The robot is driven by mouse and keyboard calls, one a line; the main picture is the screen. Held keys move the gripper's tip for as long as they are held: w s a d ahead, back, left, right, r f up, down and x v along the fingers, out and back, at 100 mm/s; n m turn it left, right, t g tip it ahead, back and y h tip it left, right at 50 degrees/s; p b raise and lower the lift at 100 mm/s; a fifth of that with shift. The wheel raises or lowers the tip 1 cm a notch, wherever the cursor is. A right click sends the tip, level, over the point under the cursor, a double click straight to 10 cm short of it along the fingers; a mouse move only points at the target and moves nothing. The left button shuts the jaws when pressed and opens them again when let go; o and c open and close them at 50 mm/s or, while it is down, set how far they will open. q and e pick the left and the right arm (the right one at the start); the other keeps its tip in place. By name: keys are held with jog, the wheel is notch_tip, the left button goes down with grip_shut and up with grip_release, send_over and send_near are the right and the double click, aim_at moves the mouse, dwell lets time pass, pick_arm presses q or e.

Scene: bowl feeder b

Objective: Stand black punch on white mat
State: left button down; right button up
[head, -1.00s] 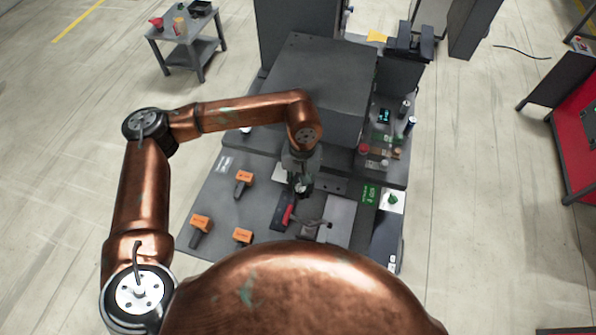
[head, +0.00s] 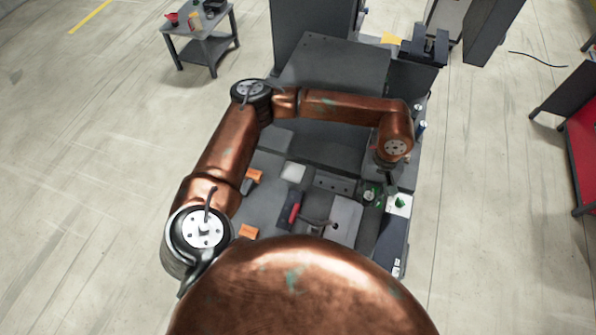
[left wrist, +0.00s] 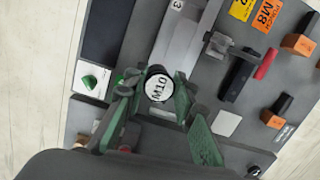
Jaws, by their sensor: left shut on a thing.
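My left gripper (head: 388,178) is shut on a dark round piece, apparently the black punch (left wrist: 158,86), whose white end face reads M10 in the left wrist view. Its green fingers flank it; its lower part is hidden. In the head view the gripper hangs over the right side of the bench, close to a white square (head: 399,206) with a green knob, which also shows in the left wrist view (left wrist: 91,80). A plain white square (head: 293,172), possibly the white mat, lies farther left, bare; the left wrist view shows it too (left wrist: 227,123). My right gripper is not in view.
A red-handled clamp (head: 294,212) stands by a grey plate (head: 345,217) at the front. Orange-and-black pieces (left wrist: 298,45) stand on the bench's left side. A large grey box (head: 333,65) rises behind. My arm hides part of the bench.

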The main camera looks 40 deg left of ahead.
pick_arm(q)
jog(key=w+a+f+n+t+p, duration=0.15)
jog(key=w+a+n, duration=0.35)
jog(key=n, duration=0.7)
jog(key=w+a+f+n+t+p, duration=0.1)
jog(key=w+a+f+n+p, duration=0.15)
jog(key=a+n, duration=0.75)
jog(key=w+a+f+n+t+p, duration=0.1)
jog(key=w+a+n, duration=0.3)
jog(key=n, duration=0.9)
jog(key=shift+n+g+y, duration=0.25)
jog(key=shift+n+y, duration=0.05)
jog(key=shift+n, duration=0.3)
jog(key=s+a+f+p, duration=0.1)
jog(key=s+a+f, duration=0.1)
jog(key=a+f, duration=0.1)
jog(key=s+a+f+p, duration=0.2)
jog(key=s+a+f, duration=0.1)
jog(key=a, duration=0.2)
jog(key=s+a+f+p, duration=0.1)
jog(key=s+a+f, duration=0.1)
jog(key=a+f, duration=0.1)
jog(key=shift+s+a, duration=0.3)
jog(key=shift+a, duration=0.15)
notch_tip(320, 180, down, 3)
jog(key=shift+s+a+f+p, duration=0.1)
jog(key=shift+a+p, duration=0.05)
jog(key=shift+p, duration=0.65)
jog(key=shift+f, duration=0.25)
